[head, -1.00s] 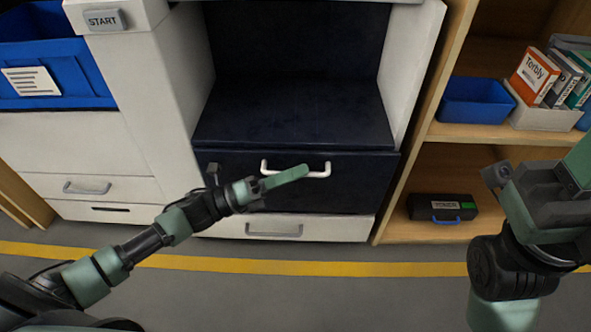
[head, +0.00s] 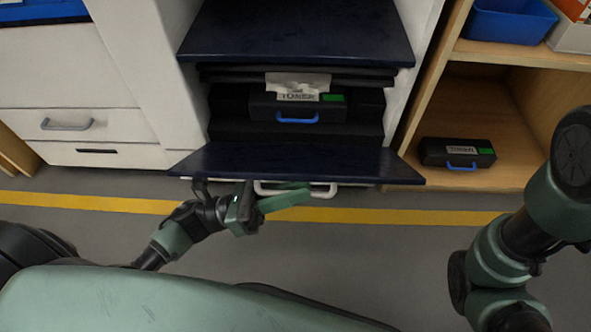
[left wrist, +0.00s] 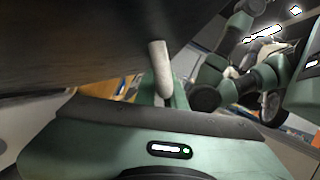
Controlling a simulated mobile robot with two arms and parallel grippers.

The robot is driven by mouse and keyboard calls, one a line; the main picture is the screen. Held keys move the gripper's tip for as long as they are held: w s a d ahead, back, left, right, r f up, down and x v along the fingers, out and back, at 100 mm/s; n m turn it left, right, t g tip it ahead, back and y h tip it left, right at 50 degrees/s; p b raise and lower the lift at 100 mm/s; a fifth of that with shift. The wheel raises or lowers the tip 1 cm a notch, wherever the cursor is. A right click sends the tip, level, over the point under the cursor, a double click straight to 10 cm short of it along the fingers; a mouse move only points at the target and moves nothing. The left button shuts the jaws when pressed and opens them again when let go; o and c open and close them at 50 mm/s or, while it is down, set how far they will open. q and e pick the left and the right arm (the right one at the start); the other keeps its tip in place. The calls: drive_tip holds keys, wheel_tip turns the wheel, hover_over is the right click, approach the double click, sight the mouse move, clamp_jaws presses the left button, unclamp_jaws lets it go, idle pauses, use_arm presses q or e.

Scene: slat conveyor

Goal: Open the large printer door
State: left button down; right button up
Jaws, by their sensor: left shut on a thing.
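The large printer door (head: 290,162) is a dark blue panel. In the head view it is folded down and juts toward me, with the printer's inside open behind it. Its white handle (head: 322,191) is at the front edge. In the left wrist view the door's dark face (left wrist: 80,45) fills the upper left and the pale handle (left wrist: 160,70) stands at the fingers. I do not make out my right gripper; only links of the right arm show in the head view.
Another cartridge (head: 457,153) lies on the shelf at right, below a blue bin (head: 505,20). A yellow stripe (head: 100,202) crosses the open floor.

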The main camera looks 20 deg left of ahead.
use_arm(q)
wheel_tip(320, 180, down, 12)
drive_tip(key=s+b, duration=0.2)
drive_tip(key=b, duration=0.4)
drive_tip(key=shift+s+d+f+b, duration=0.25)
drive_tip(key=shift+d+b, duration=0.15)
drive_tip(key=c, duration=1.8)
unclamp_jaws()
drive_tip(key=shift+o, duration=0.2)
drive_tip(key=shift+a, duration=0.1)
